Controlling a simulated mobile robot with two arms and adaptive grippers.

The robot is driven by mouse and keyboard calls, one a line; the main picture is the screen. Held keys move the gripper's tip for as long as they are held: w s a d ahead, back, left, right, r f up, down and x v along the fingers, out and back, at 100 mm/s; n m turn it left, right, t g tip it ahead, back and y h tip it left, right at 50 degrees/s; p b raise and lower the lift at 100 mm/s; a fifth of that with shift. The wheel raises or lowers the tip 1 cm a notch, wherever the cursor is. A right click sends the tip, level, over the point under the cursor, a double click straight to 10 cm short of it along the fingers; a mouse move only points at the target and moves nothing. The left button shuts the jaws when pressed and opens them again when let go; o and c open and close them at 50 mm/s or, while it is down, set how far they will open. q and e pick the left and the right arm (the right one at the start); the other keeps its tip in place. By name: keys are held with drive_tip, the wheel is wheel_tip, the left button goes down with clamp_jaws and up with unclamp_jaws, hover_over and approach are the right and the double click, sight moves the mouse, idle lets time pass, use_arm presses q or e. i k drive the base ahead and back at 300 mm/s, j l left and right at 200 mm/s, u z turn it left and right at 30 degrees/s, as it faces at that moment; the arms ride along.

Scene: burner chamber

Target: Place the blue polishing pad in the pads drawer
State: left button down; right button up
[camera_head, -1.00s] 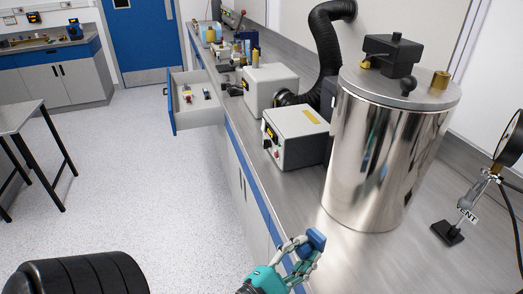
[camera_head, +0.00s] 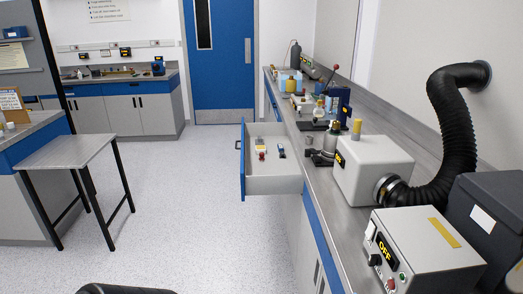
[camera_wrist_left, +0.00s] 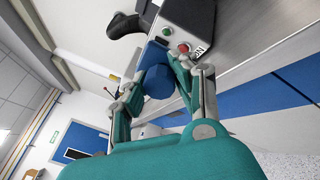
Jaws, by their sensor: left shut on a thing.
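In the left wrist view, my left gripper (camera_wrist_left: 160,82) is shut on the blue polishing pad (camera_wrist_left: 156,87), a dark blue block between its teal and grey fingers. Neither this gripper nor the pad shows in the head view. An open drawer (camera_head: 273,186) with a blue front juts out from the right-hand bench in the head view. A few small items lie inside it, including a red and white one (camera_head: 262,153) and a blue one (camera_head: 281,151). Any label on the drawer cannot be read. My right gripper is not in view.
The bench (camera_head: 335,228) holds a white box (camera_head: 372,172), a control box marked OFF (camera_head: 425,255), a black hose (camera_head: 462,110) and a tool cluster (camera_head: 325,140). A small grey table (camera_head: 70,151) stands left. The floor (camera_head: 190,200) between is clear.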

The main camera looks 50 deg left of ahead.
sight(275, 169)
drive_tip(key=i+j, duration=0.15)
drive_tip(key=j, duration=0.25)
drive_tip(key=i+j, duration=0.1)
drive_tip(key=j, duration=0.25)
drive_tip(key=i+j+u, duration=0.1)
drive_tip(key=j, duration=0.3)
drive_tip(key=i+j, duration=0.2)
drive_tip(key=j, duration=0.2)
drive_tip(key=i+j, duration=0.15)
drive_tip(key=j, duration=0.2)
drive_tip(key=i+j, duration=0.15)
drive_tip(key=j, duration=0.25)
drive_tip(key=i+j+u, duration=0.1)
drive_tip(key=j, duration=0.25)
drive_tip(key=i+j, duration=0.2)
drive_tip(key=j, duration=0.2)
